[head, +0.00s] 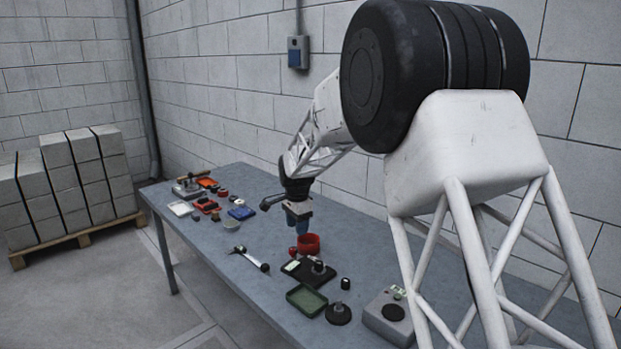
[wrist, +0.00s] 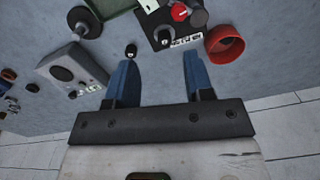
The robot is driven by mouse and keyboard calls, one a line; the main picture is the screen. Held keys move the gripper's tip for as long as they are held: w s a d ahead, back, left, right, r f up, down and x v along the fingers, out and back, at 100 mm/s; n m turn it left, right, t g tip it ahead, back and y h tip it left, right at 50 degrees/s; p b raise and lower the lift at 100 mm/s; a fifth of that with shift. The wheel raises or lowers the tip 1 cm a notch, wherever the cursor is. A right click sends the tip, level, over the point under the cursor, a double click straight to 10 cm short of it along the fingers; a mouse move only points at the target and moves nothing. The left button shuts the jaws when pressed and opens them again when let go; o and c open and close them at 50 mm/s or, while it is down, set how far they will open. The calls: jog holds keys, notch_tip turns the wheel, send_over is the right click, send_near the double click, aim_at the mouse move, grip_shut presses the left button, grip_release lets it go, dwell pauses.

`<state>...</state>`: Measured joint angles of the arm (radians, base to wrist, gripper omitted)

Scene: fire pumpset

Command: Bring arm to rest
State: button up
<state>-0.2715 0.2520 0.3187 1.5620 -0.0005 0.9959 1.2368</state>
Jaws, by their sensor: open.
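My gripper (head: 297,222) hangs over the grey workbench (head: 225,266) in the head view, fingers pointing down, just above and behind a red ring-shaped part (head: 308,243). In the wrist view its two blue fingers (wrist: 153,80) stand apart with nothing between them but bench surface and a small black knob (wrist: 131,51) beyond their tips. The red ring (wrist: 225,44) lies to the right of the fingers there. A black base plate with a red knob (wrist: 180,12) lies ahead of the tips. My gripper is open and empty.
A green tray (head: 307,300), a black round knob piece (head: 338,313) and a grey box (head: 390,316) lie near the bench's front. A hammer-like tool (head: 249,259) lies mid-bench. Several small parts crowd the far end. A block wall (head: 240,80) runs behind the bench.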

jog(key=s+d+r+n, duration=0.2)
jog(key=s+d+r, duration=0.25)
jog(key=s, duration=0.45)
jog(key=s+d+r+n+t, duration=0.1)
jog(key=s+d+r+n, duration=0.1)
jog(key=s+d+r, duration=0.35)
jog(key=s+d+r+n, duration=0.1)
jog(key=s+d+r, duration=0.35)
jog(key=s, duration=0.75)
jog(key=s+d+f+n, duration=0.1)
jog(key=s+d+n, duration=0.1)
jog(key=s, duration=0.7)
jog(key=s+d+f+n+t, duration=0.1)
jog(key=s+d, duration=0.3)
jog(key=s, duration=0.5)
jog(key=s+d+f+n, duration=0.2)
jog(key=s+d, duration=0.1)
jog(key=s, duration=0.6)
jog(key=shift+s+f+n, duration=0.15)
jog(key=shift+f+n, duration=0.2)
jog(key=shift+n, duration=0.05)
